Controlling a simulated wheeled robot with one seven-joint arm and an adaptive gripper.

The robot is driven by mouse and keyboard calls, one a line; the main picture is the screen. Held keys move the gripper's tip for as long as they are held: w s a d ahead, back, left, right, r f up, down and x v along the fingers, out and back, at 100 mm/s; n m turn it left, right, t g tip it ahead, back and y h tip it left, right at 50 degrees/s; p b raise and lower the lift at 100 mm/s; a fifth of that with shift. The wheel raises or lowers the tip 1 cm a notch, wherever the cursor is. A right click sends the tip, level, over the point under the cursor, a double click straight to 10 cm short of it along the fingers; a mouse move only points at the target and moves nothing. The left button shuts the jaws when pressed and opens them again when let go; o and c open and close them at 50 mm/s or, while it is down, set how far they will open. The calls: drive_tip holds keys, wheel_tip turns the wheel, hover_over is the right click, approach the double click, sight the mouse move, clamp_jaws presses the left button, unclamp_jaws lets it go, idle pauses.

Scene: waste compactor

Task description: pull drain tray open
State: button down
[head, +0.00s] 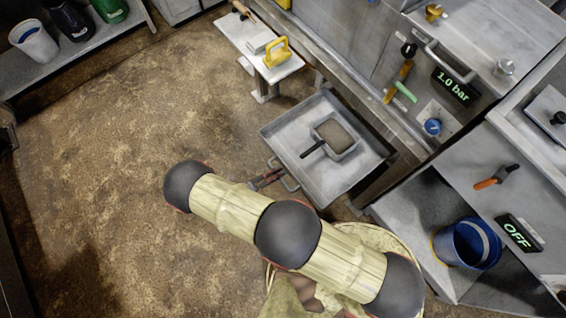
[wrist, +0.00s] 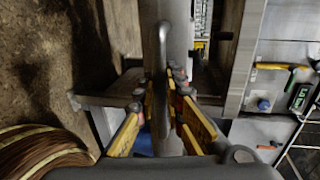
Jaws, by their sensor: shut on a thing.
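The drain tray (head: 285,140) is a grey, shallow metal tray that sticks out from beneath the compactor bench in the head view. A small pan (head: 342,137) with a black handle lies in it. The tray's bar handle (head: 290,184) is on its near left side. My gripper (head: 272,178) is at that handle, partly hidden by my arm. In the wrist view, the orange fingers of my gripper (wrist: 163,88) are shut around the handle bar (wrist: 163,45), which stands upright in the picture.
A side table (head: 240,40) with a yellow-handled tool stands above the tray. The compactor bench (head: 400,125) and a lower shelf with a blue bucket (head: 468,244) are to the right. Brown floor (head: 110,140) is clear at left.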

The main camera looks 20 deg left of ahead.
drive_tip(key=shift+f+v, duration=0.2)
drive_tip(key=shift+v, duration=0.8)
drive_tip(key=c, duration=2)
unclamp_jaws()
drive_tip(key=shift+o, duration=0.5)
